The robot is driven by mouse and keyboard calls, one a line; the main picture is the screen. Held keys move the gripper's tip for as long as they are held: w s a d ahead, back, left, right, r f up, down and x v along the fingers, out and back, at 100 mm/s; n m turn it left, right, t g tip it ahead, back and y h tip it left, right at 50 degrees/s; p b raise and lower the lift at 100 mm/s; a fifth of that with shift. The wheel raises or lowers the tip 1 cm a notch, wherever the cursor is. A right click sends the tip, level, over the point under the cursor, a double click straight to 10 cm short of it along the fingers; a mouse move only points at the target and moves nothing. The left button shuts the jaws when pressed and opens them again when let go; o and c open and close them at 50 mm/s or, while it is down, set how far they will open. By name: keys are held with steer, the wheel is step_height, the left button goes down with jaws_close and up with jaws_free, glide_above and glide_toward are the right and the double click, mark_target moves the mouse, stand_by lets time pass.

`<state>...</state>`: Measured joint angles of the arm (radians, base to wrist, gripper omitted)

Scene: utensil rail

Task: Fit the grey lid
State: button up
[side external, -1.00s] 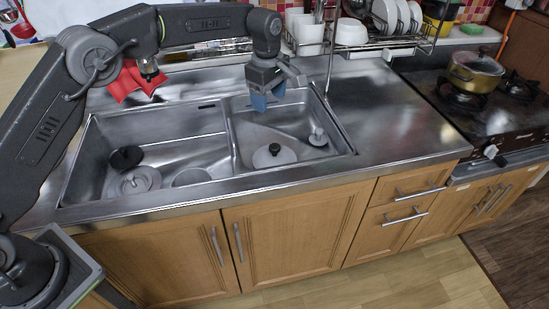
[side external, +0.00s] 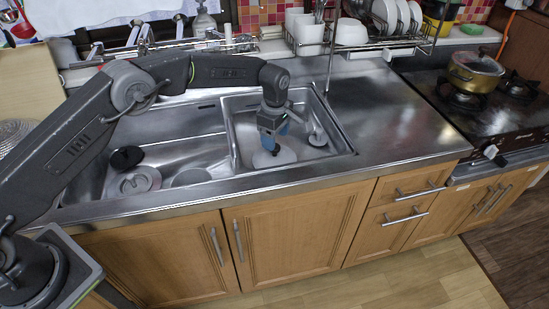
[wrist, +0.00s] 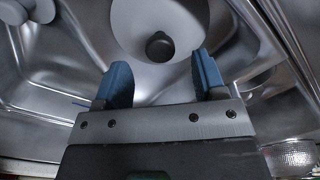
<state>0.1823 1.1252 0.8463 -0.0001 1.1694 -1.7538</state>
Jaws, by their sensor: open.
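A round light grey lid (side external: 264,160) with a dark knob lies in the right-hand sink basin (side external: 240,165), below my gripper (side external: 275,140). In the wrist view the lid (wrist: 140,22) is at top centre, and its dark knob (wrist: 160,47) shows just beyond and between the two blue fingertips. My gripper (wrist: 158,68) is open, its fingers apart, with nothing between them that I can see clearly. I cannot tell whether the fingertips touch the lid. In the side view my gripper hides part of the lid and its knob.
A smaller grey knobbed piece (side external: 317,137) is in the same basin, to the right. The left basin holds a black round piece (side external: 127,157) and a grey disc (side external: 134,181). A divider separates the basins. A dish rack (side external: 375,40) stands behind; the right counter (side external: 395,120) is clear.

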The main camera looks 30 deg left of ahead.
mark_target(275, 154)
step_height(275, 154, down, 5)
steer(key=shift+a+r, duration=0.15)
steer(key=shift+r, duration=0.05)
steer(key=shift+c, duration=0.4)
steer(key=c, duration=0.9)
